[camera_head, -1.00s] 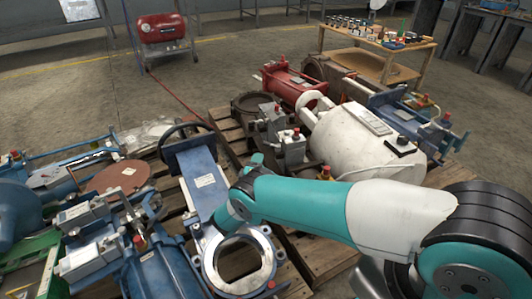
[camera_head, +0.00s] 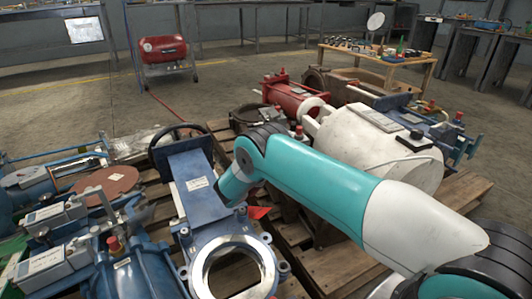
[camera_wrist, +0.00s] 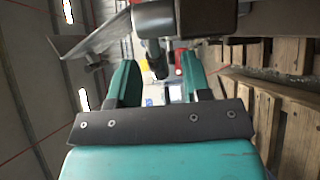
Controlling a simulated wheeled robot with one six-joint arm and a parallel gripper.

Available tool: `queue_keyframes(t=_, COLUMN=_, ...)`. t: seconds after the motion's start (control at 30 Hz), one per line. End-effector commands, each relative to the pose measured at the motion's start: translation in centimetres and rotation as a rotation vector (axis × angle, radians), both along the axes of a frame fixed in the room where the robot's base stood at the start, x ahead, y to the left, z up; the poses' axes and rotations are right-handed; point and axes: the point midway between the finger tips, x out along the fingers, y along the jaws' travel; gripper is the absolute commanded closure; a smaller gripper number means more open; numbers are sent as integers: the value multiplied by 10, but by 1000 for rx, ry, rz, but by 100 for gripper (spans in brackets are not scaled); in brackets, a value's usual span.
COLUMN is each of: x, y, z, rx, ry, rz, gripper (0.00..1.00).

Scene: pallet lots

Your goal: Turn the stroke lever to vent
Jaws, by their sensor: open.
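My gripper (camera_wrist: 158,88) is open in the wrist view, its two teal fingers apart. A dark rod-like part (camera_wrist: 156,58) shows between or just beyond the fingers; I cannot tell whether it is the stroke lever, and no contact is clear. A dark block (camera_wrist: 184,16) is close above the fingers. In the head view my arm hides the gripper. The blue valve with a bright metal ring (camera_head: 203,258) lies in front of my arm's bend. A small red piece (camera_head: 259,212) shows beside it. I cannot make out the stroke lever or its vent mark.
Blue actuators (camera_head: 125,268) crowd the left pallet. A white tank (camera_head: 375,140) and a red cylinder (camera_head: 290,97) lie on the right pallet. Pallet boards (camera_wrist: 295,118) run along the right of the wrist view.

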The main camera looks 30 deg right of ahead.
Motion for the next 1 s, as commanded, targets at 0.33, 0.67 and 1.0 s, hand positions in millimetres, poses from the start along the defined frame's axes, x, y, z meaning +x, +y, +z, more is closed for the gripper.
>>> queue_keyframes(t=0.33, x=13, y=-11, z=1, rx=-1, ry=0, rz=1, gripper=56)
queue_keyframes(t=0.67, x=12, y=-10, z=1, rx=-2, ry=1, rz=1, gripper=100)
queue_keyframes(t=1.0, x=11, y=-9, z=4, rx=-2, ry=2, rz=39, gripper=100)
